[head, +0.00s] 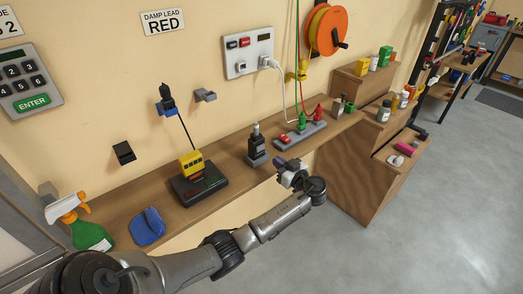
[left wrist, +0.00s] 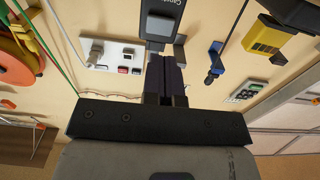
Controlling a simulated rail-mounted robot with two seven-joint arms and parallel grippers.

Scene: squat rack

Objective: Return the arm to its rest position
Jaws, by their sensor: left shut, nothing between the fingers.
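My left arm reaches in from the lower left of the head view. My left gripper (head: 284,164) is over the front edge of the wooden shelf (head: 232,180), right of a black handheld device (head: 257,147) standing there. In the left wrist view the fingers (left wrist: 167,66) are together with nothing between them. A dark device (left wrist: 160,22) with a grey face shows just past the fingertips; I cannot tell how large the gap is. My right gripper is in neither view.
A grey strip with red and green plugs (head: 300,133) is just beyond the gripper. The floor (head: 400,240) at right is clear.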

